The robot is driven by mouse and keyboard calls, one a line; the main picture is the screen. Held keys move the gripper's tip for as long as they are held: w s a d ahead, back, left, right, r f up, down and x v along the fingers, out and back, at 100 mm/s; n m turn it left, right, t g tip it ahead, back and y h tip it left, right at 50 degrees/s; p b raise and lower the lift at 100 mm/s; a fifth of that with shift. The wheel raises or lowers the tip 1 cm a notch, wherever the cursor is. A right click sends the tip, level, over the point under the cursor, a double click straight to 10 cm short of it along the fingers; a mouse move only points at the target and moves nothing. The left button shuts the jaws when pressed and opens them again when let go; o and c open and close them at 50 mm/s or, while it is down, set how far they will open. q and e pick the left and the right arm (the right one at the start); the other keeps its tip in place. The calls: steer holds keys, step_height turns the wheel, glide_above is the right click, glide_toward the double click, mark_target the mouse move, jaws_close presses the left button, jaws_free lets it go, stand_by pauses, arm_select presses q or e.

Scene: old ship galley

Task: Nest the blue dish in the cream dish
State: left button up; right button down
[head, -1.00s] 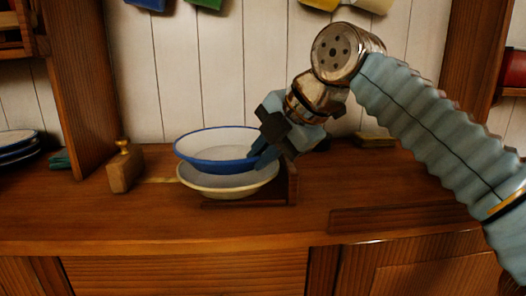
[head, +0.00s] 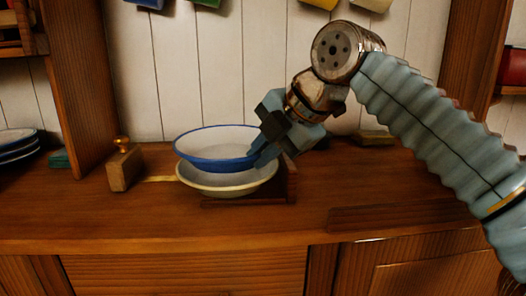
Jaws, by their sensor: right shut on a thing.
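The blue dish (head: 212,164) is a shallow bowl, blue outside and whitish inside. It is upright, just above the cream dish, and overlaps its back part in view. The cream dish (head: 228,191) sits on a dark wooden stand (head: 290,181) on the counter. My right gripper (head: 259,156) is shut on the right side of the blue dish's rim. I cannot tell whether the two dishes touch. My left gripper is not in view.
A wooden block with a brass knob (head: 123,170) stands to the left on the counter. Stacked plates (head: 17,147) are at the far left. A small box (head: 374,138) lies at the back right. The counter's front left (head: 110,222) is clear.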

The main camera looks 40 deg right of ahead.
steer(key=shift+f+b, duration=0.85)
steer(key=shift+f, duration=0.1)
stand_by(1.2)
steer(key=c, duration=1.2)
jaws_free()
steer(key=shift+o, duration=0.5)
steer(key=shift+f, duration=0.1)
step_height(320, 180, up, 4)
steer(key=p, duration=0.3)
steer(key=shift+f, duration=0.2)
steer(key=shift+r+p, duration=2.1)
steer(key=shift+r, duration=0.25)
